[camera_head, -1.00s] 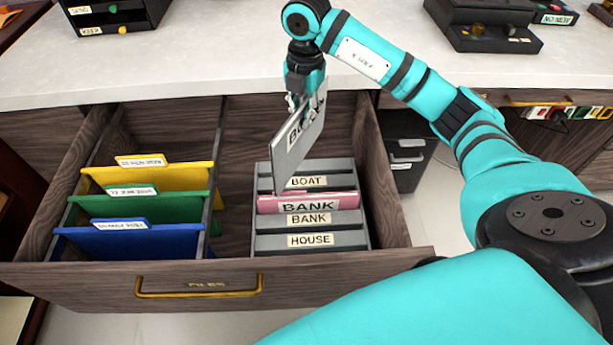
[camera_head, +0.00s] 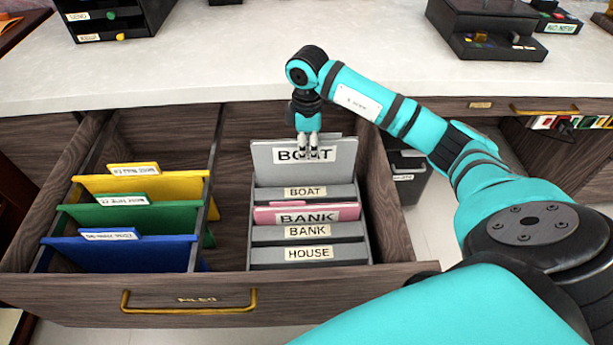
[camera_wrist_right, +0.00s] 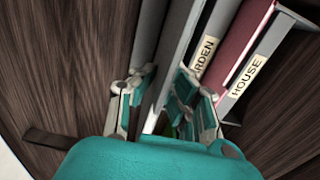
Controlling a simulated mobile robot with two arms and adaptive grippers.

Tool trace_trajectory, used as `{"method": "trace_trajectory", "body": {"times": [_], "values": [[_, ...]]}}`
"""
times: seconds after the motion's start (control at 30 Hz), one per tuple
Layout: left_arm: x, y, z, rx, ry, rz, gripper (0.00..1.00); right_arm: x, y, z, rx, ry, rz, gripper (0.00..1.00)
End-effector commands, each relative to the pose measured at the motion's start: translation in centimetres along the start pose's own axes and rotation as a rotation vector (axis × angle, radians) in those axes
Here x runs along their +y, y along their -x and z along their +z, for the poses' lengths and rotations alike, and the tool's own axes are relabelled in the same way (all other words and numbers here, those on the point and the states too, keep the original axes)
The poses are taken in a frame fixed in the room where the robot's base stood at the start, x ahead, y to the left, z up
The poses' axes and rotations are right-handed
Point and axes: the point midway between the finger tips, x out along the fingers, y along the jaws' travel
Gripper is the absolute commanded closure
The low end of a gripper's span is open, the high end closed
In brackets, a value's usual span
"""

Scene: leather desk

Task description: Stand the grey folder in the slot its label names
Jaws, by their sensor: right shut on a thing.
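The grey folder (camera_head: 268,172) has a white label reading BOAT. It is upright, facing me, at the back of the grey rack (camera_head: 260,262). My right gripper (camera_head: 308,152) is shut on its top edge from above. The folder's bottom is hidden behind the front panel labelled BOAT (camera_head: 306,192), so I cannot tell how deep it sits. Nearer slot labels read BANK (camera_head: 307,231) and HOUSE (camera_head: 307,253). A pink folder labelled BANK (camera_head: 268,214) stands in between. In the right wrist view the right gripper (camera_wrist_right: 160,95) straddles a grey sheet. My left gripper is not in view.
The rack stands in the right half of an open wooden drawer (camera_head: 75,298). Yellow (camera_head: 185,186), green (camera_head: 165,216) and blue (camera_head: 150,254) files hang in the left half. The drawer's right wall (camera_head: 384,205) is close to the rack. The desktop (camera_head: 220,60) is behind.

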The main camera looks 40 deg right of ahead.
Motion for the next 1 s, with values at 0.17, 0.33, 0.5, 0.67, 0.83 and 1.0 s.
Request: {"method": "trace_trajectory", "body": {"times": [0.17,0.33,0.5,0.67,0.83,1.0], "values": [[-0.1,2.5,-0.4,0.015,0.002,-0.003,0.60,-0.1,-4.0,-0.1,0.001,0.002,-0.002,1.00],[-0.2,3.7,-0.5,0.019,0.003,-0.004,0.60,0.0,-5.3,-0.1,0.002,0.002,0.001,1.00],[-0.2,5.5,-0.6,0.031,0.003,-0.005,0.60,-0.1,-7.8,-0.1,0.000,0.003,-0.002,1.00],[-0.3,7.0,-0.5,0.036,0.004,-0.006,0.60,0.0,-9.4,-0.1,0.002,0.003,0.001,1.00],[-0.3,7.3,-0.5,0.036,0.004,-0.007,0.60,0.0,-9.4,-0.1,0.002,0.003,0.002,1.00],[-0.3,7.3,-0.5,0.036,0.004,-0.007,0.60,0.0,-9.6,-0.1,0.002,0.003,0.001,1.00]]}}
